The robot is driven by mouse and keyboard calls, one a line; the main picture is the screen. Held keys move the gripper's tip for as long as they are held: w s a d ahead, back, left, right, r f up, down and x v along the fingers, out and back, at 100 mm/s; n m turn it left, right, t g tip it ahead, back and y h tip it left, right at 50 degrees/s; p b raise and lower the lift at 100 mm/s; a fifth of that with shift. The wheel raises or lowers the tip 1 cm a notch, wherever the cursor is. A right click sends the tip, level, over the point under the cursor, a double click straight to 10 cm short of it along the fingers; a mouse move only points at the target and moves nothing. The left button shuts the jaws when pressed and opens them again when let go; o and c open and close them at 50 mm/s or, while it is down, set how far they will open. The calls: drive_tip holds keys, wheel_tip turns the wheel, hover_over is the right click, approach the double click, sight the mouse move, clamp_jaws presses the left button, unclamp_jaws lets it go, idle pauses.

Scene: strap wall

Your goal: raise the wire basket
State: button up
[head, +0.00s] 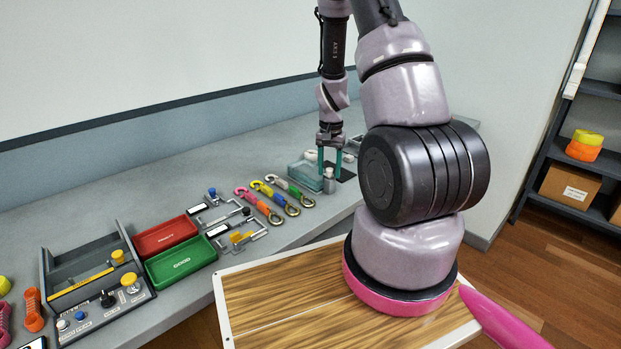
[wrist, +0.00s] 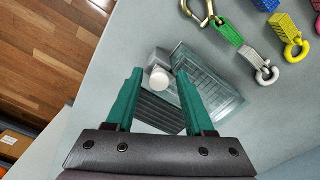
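The wire basket looks like a low, pale see-through box with fine lines (head: 304,176). It stands on the counter left of my gripper in the head view. In the wrist view the basket (wrist: 222,88) lies right of and partly behind my right finger. My gripper (head: 329,163) has two teal fingers, pointing down and apart. In the wrist view the open gripper (wrist: 160,72) has a grey block with a round white knob (wrist: 159,78) between its fingertips, with gaps at both sides. The block (head: 330,181) also shows under the fingers in the head view. Contact cannot be told.
A dark slatted plate (wrist: 158,110) lies beside the basket. Colored straps with hooks (head: 264,205) lie to the left. Farther left are a red tray (head: 165,236), a green tray (head: 181,262) and a control box (head: 98,285). Pale rings lie behind my gripper.

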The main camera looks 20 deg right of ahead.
drive_tip(key=shift+s+f, duration=0.25)
drive_tip(key=c, duration=0.4)
drive_tip(key=shift+o, duration=0.2)
drive_tip(key=shift+s+d, duration=0.1)
drive_tip(key=o, duration=0.6)
drive_tip(key=shift+c, duration=0.2)
drive_tip(key=shift+r, duration=0.55)
drive_tip(key=shift+w+r, duration=0.15)
drive_tip(key=shift+r, duration=1.15)
drive_tip(key=shift+w+r, duration=0.15)
drive_tip(key=shift+r, duration=1.15)
